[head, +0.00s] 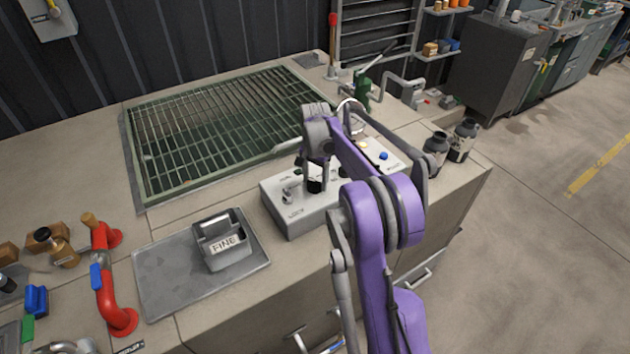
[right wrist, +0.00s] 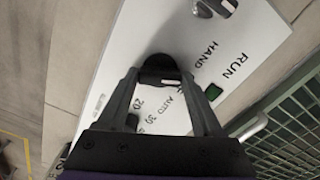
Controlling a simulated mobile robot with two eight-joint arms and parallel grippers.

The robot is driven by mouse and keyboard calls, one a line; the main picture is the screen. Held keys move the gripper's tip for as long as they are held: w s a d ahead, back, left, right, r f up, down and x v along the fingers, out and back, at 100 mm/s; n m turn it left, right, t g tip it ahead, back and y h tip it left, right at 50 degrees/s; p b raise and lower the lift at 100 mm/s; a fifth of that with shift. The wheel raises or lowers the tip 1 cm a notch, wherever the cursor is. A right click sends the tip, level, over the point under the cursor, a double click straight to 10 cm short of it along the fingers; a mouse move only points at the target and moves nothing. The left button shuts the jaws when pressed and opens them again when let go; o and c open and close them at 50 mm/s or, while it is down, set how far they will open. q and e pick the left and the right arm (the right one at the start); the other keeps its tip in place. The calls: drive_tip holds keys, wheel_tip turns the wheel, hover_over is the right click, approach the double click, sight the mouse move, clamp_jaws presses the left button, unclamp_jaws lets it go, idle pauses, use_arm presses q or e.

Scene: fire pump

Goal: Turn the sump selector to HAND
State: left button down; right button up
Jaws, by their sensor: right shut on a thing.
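The grey control box (head: 292,215) sits on the counter beside the grated sump (head: 220,125). My right gripper (head: 315,172) is over its top, pointing down. In the right wrist view my right gripper (right wrist: 160,76) is shut on a round black knob (right wrist: 158,64), with a finger on each side. The words HAND, RUN and AUTO are printed on the panel around it. A small white mark shows at the knob's lower edge; I cannot tell for sure which position it points to. My left gripper is not in view.
Another knob (right wrist: 218,6) and a green button (right wrist: 213,92) are close to my fingers on the panel. A grey tray (head: 165,285) with a caddy marked FINE (head: 225,255) lies left of the box. Dark bottles (head: 436,150) stand at right, red pipework (head: 108,290) at left.

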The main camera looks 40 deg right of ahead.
sight(315, 182)
drive_tip(key=n, duration=0.6)
drive_tip(key=shift+n+b, duration=0.3)
drive_tip(key=shift+b, duration=0.1)
idle(0.4)
drive_tip(key=o, duration=1.4)
drive_tip(key=shift+c, duration=0.2)
drive_tip(key=shift+r, duration=0.15)
wheel_tip(315, 182, up, 11)
drive_tip(key=shift+f+p, duration=0.2)
drive_tip(key=shift+p, duration=0.1)
